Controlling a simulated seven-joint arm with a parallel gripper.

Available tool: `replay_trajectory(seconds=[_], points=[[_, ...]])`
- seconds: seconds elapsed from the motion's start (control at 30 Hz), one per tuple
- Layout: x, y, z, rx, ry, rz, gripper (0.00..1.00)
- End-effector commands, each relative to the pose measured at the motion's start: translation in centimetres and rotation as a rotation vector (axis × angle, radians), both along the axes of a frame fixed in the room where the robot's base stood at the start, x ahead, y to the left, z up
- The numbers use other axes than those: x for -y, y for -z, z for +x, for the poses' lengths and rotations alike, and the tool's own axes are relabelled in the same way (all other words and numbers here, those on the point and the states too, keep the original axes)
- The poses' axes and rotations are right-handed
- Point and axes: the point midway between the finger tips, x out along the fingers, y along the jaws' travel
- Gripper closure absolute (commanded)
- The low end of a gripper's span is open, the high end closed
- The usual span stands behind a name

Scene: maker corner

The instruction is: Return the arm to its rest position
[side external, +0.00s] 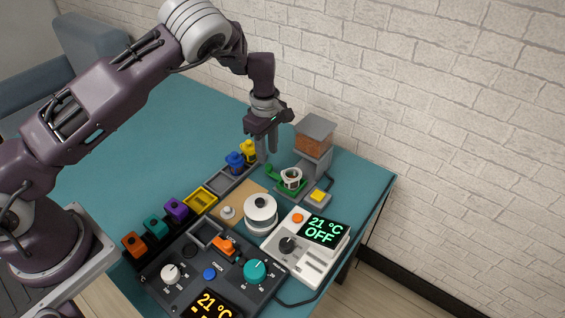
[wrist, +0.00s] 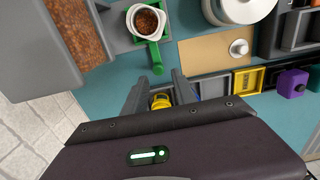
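My gripper (side external: 267,154) hangs from the arm over the back of the teal table, near the end of a row of coloured pieces. In the wrist view its two fingers (wrist: 161,84) stand apart. A yellow piece (wrist: 160,101) shows in the gap between them, partly hidden by my gripper's body. In the side view this yellow piece (side external: 248,152) sits at the row's end, just left of the fingers. I see nothing clamped between the fingers. A blue piece (side external: 235,162) stands beside the yellow one.
A hopper of brown granules (side external: 314,140) stands close right of my gripper. A white cup (side external: 291,178) sits on a green holder. A white lidded pot (side external: 260,212), a white console (side external: 300,262) and a dark control panel (side external: 190,270) fill the front. Table at left is clear.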

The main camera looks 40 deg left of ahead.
Motion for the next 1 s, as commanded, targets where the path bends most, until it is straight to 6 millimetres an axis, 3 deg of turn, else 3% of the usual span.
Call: replay_trajectory(seconds=[0.07, 0.13, 0.27, 0.4, 0.5, 0.6, 0.73, 0.83, 1.0], points=[[0.1, -1.4, -0.1, 0.009, 0.015, -0.017, 0.67], [0.5, -4.9, -0.7, 0.031, 0.067, -0.06, 0.67], [1.6, -14.9, -4.6, 0.115, 0.29, -0.162, 0.67], [2.4, -24.1, -11.9, 0.238, 0.624, -0.185, 0.67], [2.5, -28.4, -18.2, 0.33, 0.883, -0.122, 0.67], [2.1, -30.4, -24.6, 0.394, 1.137, 0.011, 0.67], [1.2, -30.3, -30.5, 0.413, 1.385, 0.217, 0.67], [0.5, -29.6, -32.9, 0.398, 1.49, 0.332, 0.67], [0.1, -29.1, -33.9, 0.382, 1.541, 0.39, 0.67]])
